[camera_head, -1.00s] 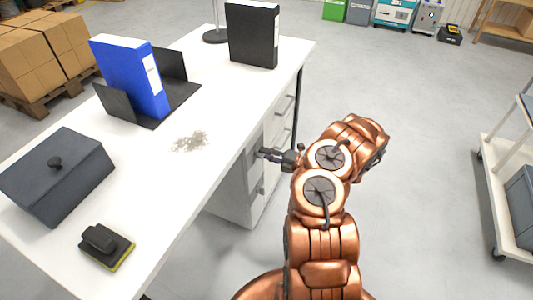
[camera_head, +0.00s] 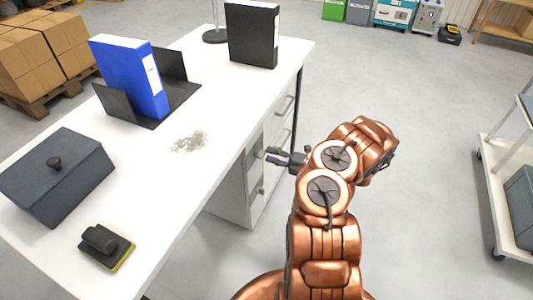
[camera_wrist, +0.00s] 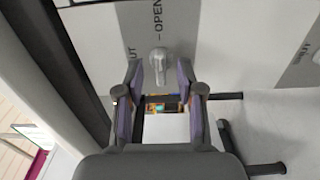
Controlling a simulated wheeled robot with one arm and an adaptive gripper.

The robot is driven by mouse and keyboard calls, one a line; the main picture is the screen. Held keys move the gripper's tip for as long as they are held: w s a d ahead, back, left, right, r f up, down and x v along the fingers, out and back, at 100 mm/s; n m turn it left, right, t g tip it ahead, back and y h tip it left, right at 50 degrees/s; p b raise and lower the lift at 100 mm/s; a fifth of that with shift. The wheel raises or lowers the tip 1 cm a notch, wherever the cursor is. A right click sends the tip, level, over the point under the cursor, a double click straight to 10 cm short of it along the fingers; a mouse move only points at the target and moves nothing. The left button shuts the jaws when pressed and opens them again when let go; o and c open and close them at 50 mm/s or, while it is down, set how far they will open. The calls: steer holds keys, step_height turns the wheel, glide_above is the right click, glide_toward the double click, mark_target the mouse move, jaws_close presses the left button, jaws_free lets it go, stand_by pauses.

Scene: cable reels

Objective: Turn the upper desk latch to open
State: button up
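The upper latch (camera_wrist: 158,62) is a small grey lever on a light grey panel, beside printed OPEN and partly hidden SHUT labels. In the wrist view its free end points down the picture, toward my gripper (camera_wrist: 160,90). The two fingers are spread, one on each side of the lever's lower end, with a gap between them and nothing held. Whether a finger touches the lever cannot be told. In the head view my gripper (camera_head: 273,157) is beside the drawer unit (camera_head: 235,200) under the desk; the latch cannot be made out there.
A second labelled panel (camera_wrist: 305,60) shows at the right in the wrist view. The white desk (camera_head: 200,120) overhangs the unit and carries a blue binder (camera_head: 130,75), a black binder (camera_head: 252,35) and a dark box (camera_head: 58,180). A cart (camera_head: 505,170) stands right; floor between is clear.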

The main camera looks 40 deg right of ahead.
steer(key=v, duration=0.8)
steer(key=shift+s+d, duration=0.3)
